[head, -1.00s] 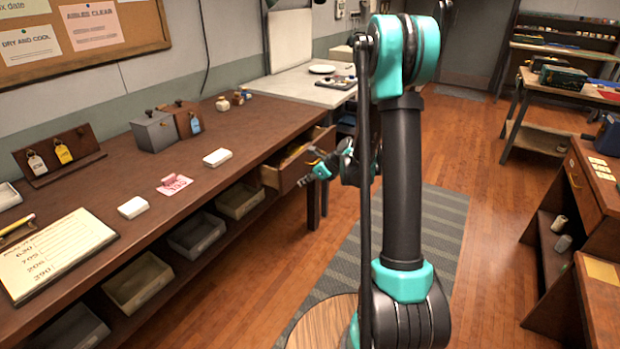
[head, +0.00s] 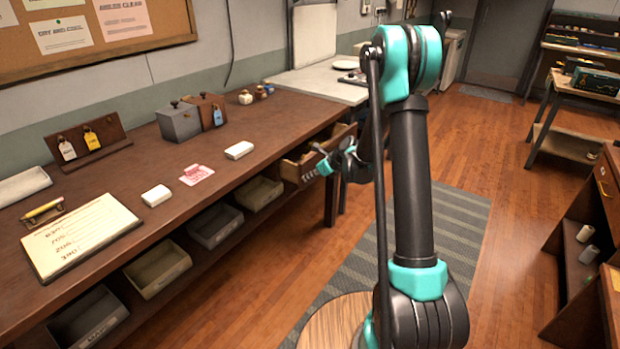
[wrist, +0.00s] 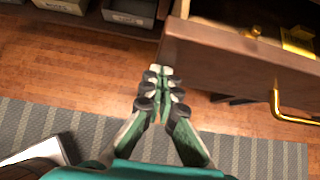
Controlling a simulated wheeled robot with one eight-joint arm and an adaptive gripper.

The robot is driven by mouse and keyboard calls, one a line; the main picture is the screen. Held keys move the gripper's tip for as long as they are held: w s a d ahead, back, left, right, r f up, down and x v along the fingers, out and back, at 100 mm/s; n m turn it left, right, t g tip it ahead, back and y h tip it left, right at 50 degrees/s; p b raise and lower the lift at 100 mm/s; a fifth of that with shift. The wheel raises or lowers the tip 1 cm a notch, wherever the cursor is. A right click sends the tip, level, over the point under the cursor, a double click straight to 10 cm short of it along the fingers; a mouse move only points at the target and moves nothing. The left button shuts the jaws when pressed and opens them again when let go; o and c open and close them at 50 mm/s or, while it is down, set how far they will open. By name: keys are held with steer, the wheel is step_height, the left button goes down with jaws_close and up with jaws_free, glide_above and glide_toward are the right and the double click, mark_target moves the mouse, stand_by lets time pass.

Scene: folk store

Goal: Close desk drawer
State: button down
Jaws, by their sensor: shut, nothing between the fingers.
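The desk drawer (head: 304,173) is partly open at the far end of the long wooden desk's front. In the wrist view its brown front panel (wrist: 235,65) crosses the upper right, with a brass handle (wrist: 277,105) right of my gripper. Brass-coloured items (wrist: 298,40) lie inside the drawer. My gripper (wrist: 161,72) is shut and empty, its fingertips by the left end of the drawer front. I cannot tell whether they touch it. In the head view my gripper (head: 322,160) is in front of the drawer and hides part of its front.
The wooden desk (head: 120,190) carries cards, tags and small boxes, with open bins (head: 157,270) on a shelf below. A striped mat (head: 440,225) lies on the floor in front. A wooden cabinet (head: 590,225) stands at the right. The floor between is mostly clear.

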mark_target(287, 167)
steer(key=w+a, duration=0.4)
steer(key=a, duration=0.1)
steer(key=w+a, duration=0.2)
steer(key=a, duration=0.1)
steer(key=shift+w+a, duration=0.15)
steer(key=shift+a, duration=0.1)
steer(key=shift+w+a, duration=0.1)
steer(key=shift+a, duration=0.05)
steer(key=shift+r, duration=0.1)
